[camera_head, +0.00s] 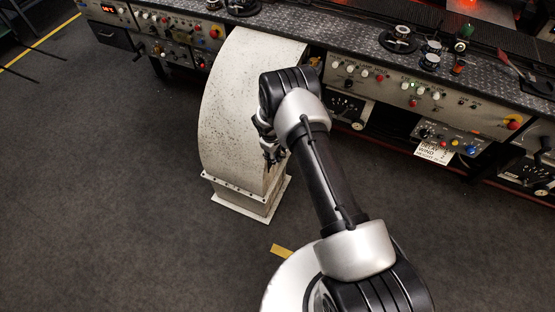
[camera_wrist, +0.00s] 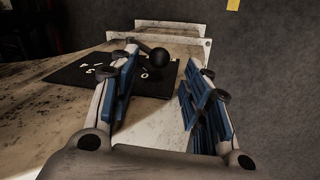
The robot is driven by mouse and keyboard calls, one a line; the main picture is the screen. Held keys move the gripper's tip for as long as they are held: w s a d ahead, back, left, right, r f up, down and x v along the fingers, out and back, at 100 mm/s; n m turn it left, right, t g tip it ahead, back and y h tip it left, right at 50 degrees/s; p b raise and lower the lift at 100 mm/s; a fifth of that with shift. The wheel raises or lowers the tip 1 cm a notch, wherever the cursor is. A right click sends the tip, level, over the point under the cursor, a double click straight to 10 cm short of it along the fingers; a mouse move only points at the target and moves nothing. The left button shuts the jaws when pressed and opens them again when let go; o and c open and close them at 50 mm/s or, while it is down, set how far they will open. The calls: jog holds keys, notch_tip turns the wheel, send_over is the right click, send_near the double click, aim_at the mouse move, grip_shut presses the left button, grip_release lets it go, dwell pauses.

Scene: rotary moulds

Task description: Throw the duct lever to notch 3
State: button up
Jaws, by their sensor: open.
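The pale, speckled duct (camera_head: 232,100) curves down from the bench to a flanged base on the floor. In the wrist view, a black plate (camera_wrist: 152,87) with white marks lies on the duct's pale side. The duct lever shows as a dark rod with a round black knob (camera_wrist: 159,58) over the plate. My gripper (camera_head: 268,148) is beside the duct. In the wrist view its blue-padded fingers (camera_wrist: 165,66) are apart, with nothing held. The knob appears between the fingertips, nearer the left finger, which hides part of the plate and marks. I cannot read the notch. The lever is hidden in the head view.
A long bench of control panels (camera_head: 400,85) with knobs and buttons runs behind the duct. A white sign (camera_head: 433,152) hangs below it at the right. Dark floor (camera_head: 110,200) is clear to the left and front. A yellow tape piece (camera_head: 282,251) lies near my base.

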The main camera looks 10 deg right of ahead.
aim_at(278, 158)
jog(key=shift+w+d+f+b, duration=0.1)
jog(key=shift+f+b, duration=0.1)
jog(key=shift+f, duration=0.55)
jog(key=shift+w+d+f+b, duration=0.1)
jog(key=shift+d+f+b, duration=0.1)
jog(key=shift+f, duration=0.55)
jog(key=shift+w+d+f+b, duration=0.1)
jog(key=shift+f+b, duration=0.1)
jog(key=shift+f, duration=0.55)
grip_shut()
